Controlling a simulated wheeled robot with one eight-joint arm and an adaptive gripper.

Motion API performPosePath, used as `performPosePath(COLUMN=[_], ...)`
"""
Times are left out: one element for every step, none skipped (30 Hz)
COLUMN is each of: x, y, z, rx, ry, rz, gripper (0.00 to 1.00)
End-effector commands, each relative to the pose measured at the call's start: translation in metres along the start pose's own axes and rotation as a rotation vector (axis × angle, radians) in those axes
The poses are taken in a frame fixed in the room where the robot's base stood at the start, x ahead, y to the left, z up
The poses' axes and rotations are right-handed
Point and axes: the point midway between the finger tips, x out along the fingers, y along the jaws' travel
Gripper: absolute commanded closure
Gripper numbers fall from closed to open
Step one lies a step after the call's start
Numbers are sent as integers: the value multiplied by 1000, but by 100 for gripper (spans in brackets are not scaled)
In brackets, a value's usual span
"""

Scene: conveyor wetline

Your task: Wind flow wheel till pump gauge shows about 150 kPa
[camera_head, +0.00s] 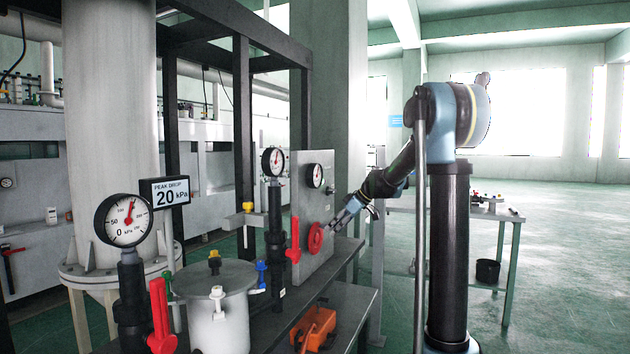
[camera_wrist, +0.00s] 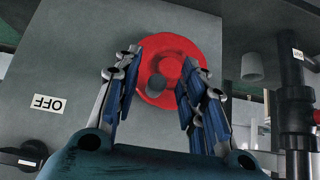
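The red flow wheel (camera_head: 316,238) is mounted on a grey panel (camera_head: 311,263); the wrist view shows its round rim and raised knob (camera_wrist: 186,68). My gripper (camera_head: 331,228) is just in front of the wheel. In the wrist view its fingers (camera_wrist: 160,68) are apart, on either side of the wheel's lower part; contact cannot be told. A large kPa gauge (camera_head: 123,220) at the front left has its red needle slightly right of straight up. Smaller gauges are on a black pipe (camera_head: 273,161) and the panel (camera_head: 316,175); their numbers are too small to read. Which is the pump gauge is unclear.
A sign (camera_head: 164,192) reads "PEAK DROP 20 kPa". Red levers (camera_head: 160,315) (camera_head: 293,240), a white lidded tank (camera_head: 217,322) and an orange item (camera_head: 315,325) crowd the bench. An "OFF" label (camera_wrist: 47,103) is left of the wheel. Open floor lies at right.

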Motion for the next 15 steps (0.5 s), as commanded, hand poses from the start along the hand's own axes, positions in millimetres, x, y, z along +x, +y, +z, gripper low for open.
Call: performPosePath(x=[-3,-5,-7,-8,-10,-12,-14,-15,-18,-19,-20,-22,-24,-25,-27], y=[0,1,0,0,0,0,0,0,1,1,1,0,0,0,0], z=[4,6,8,10,11,14,16,18,20,22,24,26,28,29,31], rx=[2,2,2,2,2,2,2,2,1,1,1,2,2,2,2], ry=[0,0,0,0,0,0,0,0,0,0,0,0,0,0,0], rz=[2,2,1,1,1,1,1,1,1,1,1,1,2,2,1], gripper=[62,62,62,62,62,62,62,62,62,62,62,62,62,62,62])
